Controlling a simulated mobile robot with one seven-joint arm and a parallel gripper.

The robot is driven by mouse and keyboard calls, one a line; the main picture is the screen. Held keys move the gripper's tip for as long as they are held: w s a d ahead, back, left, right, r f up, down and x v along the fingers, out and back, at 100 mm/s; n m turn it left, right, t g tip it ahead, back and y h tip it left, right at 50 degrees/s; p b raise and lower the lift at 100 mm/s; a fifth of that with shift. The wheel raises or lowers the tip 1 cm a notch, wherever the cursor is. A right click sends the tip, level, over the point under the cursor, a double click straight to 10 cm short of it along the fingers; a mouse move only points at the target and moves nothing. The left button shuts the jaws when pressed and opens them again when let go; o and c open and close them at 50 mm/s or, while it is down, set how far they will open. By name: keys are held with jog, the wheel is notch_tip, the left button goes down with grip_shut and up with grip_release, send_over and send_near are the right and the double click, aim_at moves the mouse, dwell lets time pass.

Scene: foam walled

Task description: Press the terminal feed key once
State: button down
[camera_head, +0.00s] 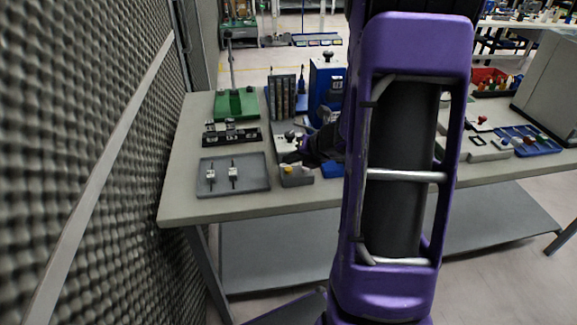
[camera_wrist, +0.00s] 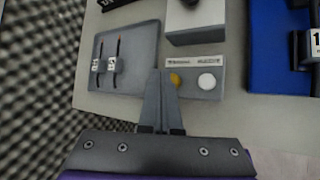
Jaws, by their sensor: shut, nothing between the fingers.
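A small grey button box (camera_wrist: 194,76) with a label strip stands just beyond my fingertips in the wrist view. It carries a yellow button (camera_wrist: 174,79) on the left and a white button (camera_wrist: 207,81) on the right. The label text is too small to read, so I cannot tell which one is the feed key. My gripper (camera_wrist: 160,74) is shut and empty, its tips beside the yellow button in the picture. Contact cannot be judged.
A grey tray (camera_head: 262,184) with two small parts lies left of the box. A black fixture (camera_head: 247,139), a green stand (camera_head: 236,104) and a blue machine (camera_head: 323,85) stand behind. A foam wall (camera_head: 80,160) borders the left. My arm hides the table's middle.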

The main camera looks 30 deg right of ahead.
notch_tip(320, 180, up, 3)
jog(key=p, duration=0.3)
jog(key=shift+r, duration=0.95)
